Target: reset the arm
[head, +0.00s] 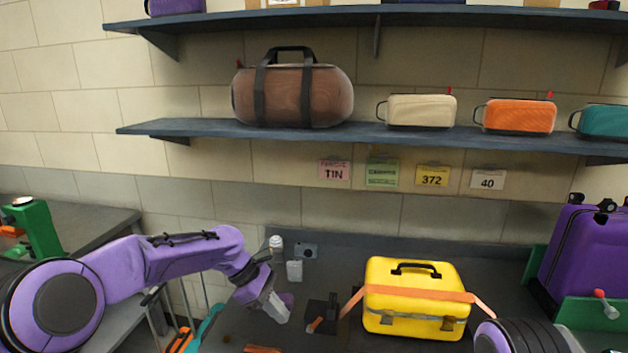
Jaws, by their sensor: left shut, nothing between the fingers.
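My left arm, purple with black joints, comes in from the left edge and bends down over the dark counter (400,255). My left gripper (278,308) is at its end, shut and empty, left of the yellow case (413,298). It is apart from the case. A black block (322,312) with an orange lever is just right of the gripper. A dark rounded part of my right arm shows at the bottom right, in front of the case's right side. My right gripper is out of view.
A shelf (210,127) above holds a brown duffel bag (320,95), a cream case (421,111) and an orange case (517,116). A purple suitcase (580,255) stands in a green holder at right.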

